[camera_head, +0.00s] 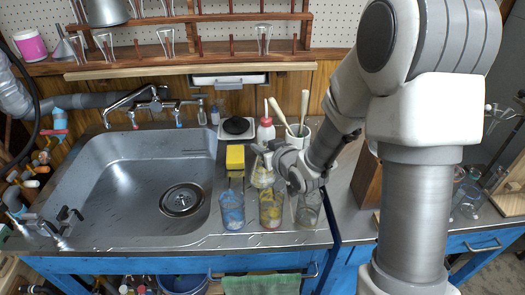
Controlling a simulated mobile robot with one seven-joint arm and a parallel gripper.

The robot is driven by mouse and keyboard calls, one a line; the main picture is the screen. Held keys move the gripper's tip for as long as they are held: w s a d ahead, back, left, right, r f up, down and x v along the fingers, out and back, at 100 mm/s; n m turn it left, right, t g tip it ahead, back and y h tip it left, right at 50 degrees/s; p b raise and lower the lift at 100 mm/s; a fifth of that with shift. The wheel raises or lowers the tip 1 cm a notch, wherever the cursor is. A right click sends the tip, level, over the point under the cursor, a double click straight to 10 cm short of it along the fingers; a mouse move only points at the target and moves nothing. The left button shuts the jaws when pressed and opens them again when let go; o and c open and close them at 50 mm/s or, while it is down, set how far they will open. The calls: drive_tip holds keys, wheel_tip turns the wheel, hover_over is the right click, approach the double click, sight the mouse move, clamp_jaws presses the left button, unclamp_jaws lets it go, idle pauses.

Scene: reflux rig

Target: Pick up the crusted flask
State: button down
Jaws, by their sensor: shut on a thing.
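The crusted flask (262,178) is a small clear conical vessel with yellowish residue, at the right side of the sink. My gripper (268,153) reaches in from the right and is shut on its upper part. The flask looks upright. Its neck is partly hidden by my fingers, and the beaker in front is close to its base. I cannot tell whether the base is clear of the counter.
A blue-stained beaker (232,212), a yellow-crusted beaker (270,211) and a clear brownish beaker (308,210) stand along the front. A yellow sponge (235,157), a red-topped bottle (266,131) and a brush holder (297,136) stand behind. The sink (145,185) is open at left.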

wheel_tip(320, 180, up, 7)
drive_tip(key=p, duration=0.2)
idle(0.4)
drive_tip(key=shift+r, duration=0.15)
idle(0.4)
